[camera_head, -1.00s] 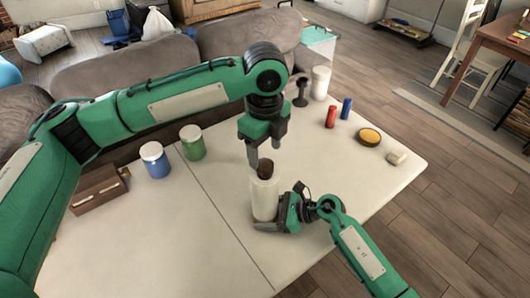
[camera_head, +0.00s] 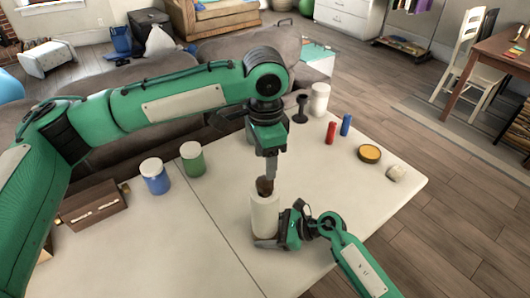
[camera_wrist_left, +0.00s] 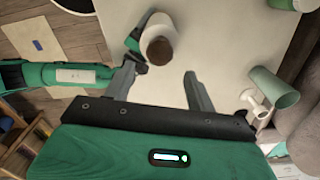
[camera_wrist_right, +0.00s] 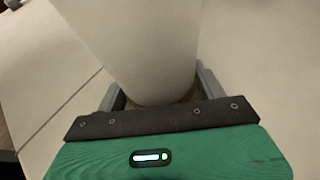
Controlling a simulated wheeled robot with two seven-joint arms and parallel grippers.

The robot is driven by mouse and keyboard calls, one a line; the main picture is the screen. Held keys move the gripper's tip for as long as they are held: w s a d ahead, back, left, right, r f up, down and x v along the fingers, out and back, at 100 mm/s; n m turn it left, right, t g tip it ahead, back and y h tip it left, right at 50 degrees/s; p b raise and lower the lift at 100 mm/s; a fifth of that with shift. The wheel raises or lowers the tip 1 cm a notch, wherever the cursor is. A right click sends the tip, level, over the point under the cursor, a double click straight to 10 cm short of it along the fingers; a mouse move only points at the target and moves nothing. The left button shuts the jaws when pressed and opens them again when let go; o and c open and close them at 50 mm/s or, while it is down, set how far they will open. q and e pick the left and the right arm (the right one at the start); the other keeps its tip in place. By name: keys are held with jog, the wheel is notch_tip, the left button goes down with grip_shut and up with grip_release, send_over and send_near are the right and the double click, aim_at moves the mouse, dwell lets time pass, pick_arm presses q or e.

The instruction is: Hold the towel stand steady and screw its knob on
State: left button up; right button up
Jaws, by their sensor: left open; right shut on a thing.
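The towel stand shows as an upright white roll (camera_head: 265,217) near the front of the table. A dark brown knob (camera_head: 265,186) is at its top, and I cannot tell how tightly it sits. My right gripper (camera_head: 268,241) is shut on the lower part of the stand. The right wrist view shows the white roll (camera_wrist_right: 145,45) between the fingers, with a bit of brown rim below it. My left gripper (camera_head: 271,176) points down just above the knob, open and empty. In the left wrist view the knob (camera_wrist_left: 160,50) lies just beyond the fingertips.
A blue jar (camera_head: 155,177), a green jar (camera_head: 193,159) and a wooden box (camera_head: 95,207) stand at the left. A black stand (camera_head: 300,109), white cylinder (camera_head: 319,99), red can (camera_head: 331,133), blue can (camera_head: 346,125) and yellow tin (camera_head: 369,154) are farther right.

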aim_at(265, 180)
pick_arm(q)
jog(key=n, duration=0.3)
jog(key=shift+r, duration=0.35)
jog(key=shift+f, duration=4)
jog(key=shift+c, duration=0.3)
jog(key=c, duration=0.9)
jog(key=o, duration=1.1)
jog(key=shift+r, duration=0.1)
